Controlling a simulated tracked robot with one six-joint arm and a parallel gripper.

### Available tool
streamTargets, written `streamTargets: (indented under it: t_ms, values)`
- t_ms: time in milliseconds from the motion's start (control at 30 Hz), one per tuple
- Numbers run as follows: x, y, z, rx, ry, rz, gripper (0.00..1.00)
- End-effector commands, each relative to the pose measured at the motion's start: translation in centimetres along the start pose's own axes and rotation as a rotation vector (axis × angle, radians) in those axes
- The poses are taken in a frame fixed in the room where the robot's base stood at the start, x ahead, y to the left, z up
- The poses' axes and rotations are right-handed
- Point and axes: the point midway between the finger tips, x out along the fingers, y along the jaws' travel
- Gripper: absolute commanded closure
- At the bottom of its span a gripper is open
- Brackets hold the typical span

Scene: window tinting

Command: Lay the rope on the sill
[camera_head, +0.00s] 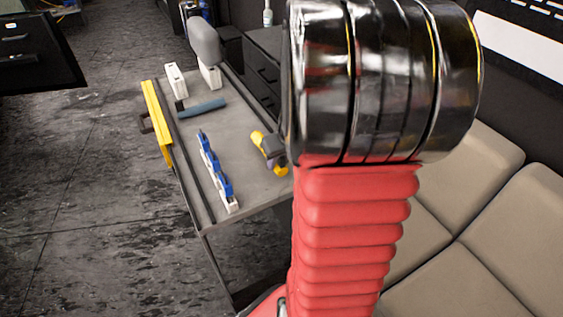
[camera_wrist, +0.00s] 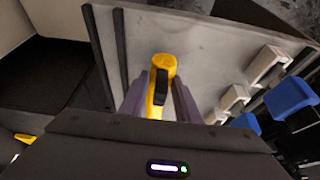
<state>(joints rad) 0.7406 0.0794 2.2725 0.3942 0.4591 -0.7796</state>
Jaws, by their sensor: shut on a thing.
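I see no rope and no sill that I can make out in either view. In the wrist view my gripper (camera_wrist: 158,82) is shut, with a yellow and black tool (camera_wrist: 162,66) between its two grey-purple fingers. The tool's far end sticks out past the fingertips, over a grey table top. A yellow and dark tool (camera_head: 264,146) also shows in the head view, at the table's right edge beside my arm. I cannot tell there whether it touches the table.
The grey table (camera_head: 246,189) holds a white rack with blue clips (camera_head: 215,170), a blue-grey bar (camera_head: 201,108), white blocks and a grey paddle-shaped thing (camera_head: 204,42). A yellow level (camera_head: 157,122) is at its left edge. Beige seats (camera_head: 470,180) are at right. Floor at left is clear.

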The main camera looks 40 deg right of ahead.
Motion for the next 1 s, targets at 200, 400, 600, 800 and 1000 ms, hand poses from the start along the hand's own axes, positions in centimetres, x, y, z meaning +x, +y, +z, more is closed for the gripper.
streamTargets:
  t_ms: [200,400,600,800,1000]
  values:
    - [1.6,0.0,0.7,0.0,-0.001,0.0,0.99]
    - [1.6,0.0,0.7,0.0,0.0,0.001,0.99]
    - [1.8,0.0,0.8,0.0,-0.001,0.0,0.65]
    - [1.7,0.0,0.8,0.0,-0.001,0.0,0.52]
    - [1.7,0.0,0.8,0.0,-0.001,0.0,0.52]
